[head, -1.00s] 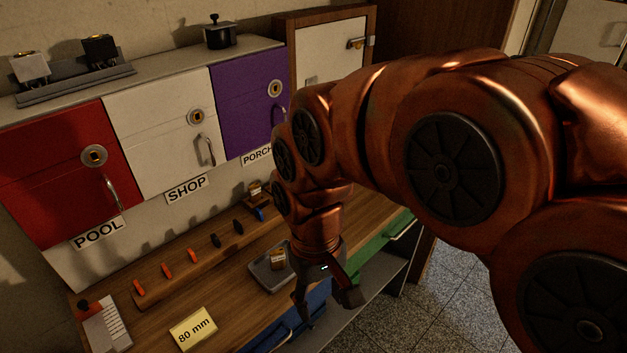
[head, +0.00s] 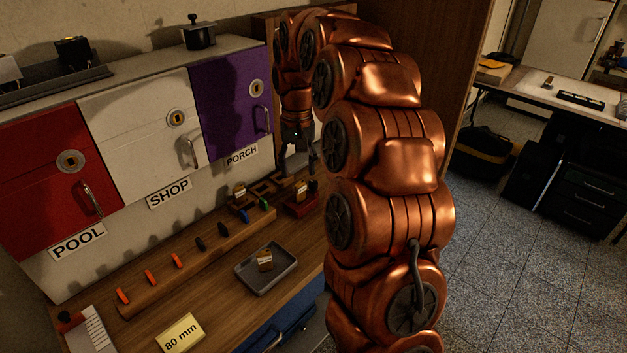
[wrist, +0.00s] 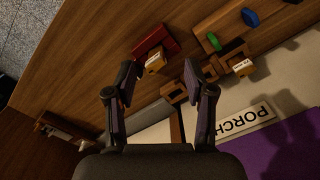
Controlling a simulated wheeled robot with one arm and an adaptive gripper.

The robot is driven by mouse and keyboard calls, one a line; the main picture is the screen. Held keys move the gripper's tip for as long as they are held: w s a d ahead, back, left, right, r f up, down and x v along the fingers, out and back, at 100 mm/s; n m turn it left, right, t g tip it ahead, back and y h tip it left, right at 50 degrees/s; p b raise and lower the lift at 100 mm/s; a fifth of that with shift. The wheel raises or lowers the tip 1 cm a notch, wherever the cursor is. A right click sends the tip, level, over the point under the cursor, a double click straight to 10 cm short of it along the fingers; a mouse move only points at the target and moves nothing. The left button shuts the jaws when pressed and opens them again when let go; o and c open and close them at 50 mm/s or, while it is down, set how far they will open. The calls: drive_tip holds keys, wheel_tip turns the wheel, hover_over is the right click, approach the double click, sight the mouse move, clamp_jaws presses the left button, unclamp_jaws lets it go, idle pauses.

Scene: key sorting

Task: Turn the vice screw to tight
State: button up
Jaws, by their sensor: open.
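A small red fixture (head: 299,205), which looks like the vice, sits at the far end of the wooden bench. It also shows in the wrist view (wrist: 156,38), with a tagged wooden block (wrist: 155,62) at its edge. I cannot make out its screw or how tight it is. My gripper (head: 298,164) hangs above the bench close to this fixture. In the wrist view my gripper (wrist: 160,80) has its two fingers spread with nothing between them. The red fixture lies beyond the fingertips, apart from them.
Brown wooden frames (wrist: 174,90) stand beside the fixture. A rack (head: 190,268) holds several coloured keys. A grey tray (head: 266,284) with a small block lies nearer. The PORCH cabinet (head: 228,110) rises close behind my gripper. Bare bench (head: 225,310) lies around the tray.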

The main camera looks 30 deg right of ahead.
drive_tip(key=m, duration=0.2)
hover_over(313, 182)
wheel_tip(313, 182, down, 2)
drive_tip(key=shift+f, duration=0.1)
drive_tip(key=shift+f+p, duration=0.85)
drive_tip(key=shift+f, duration=3)
clamp_jaws()
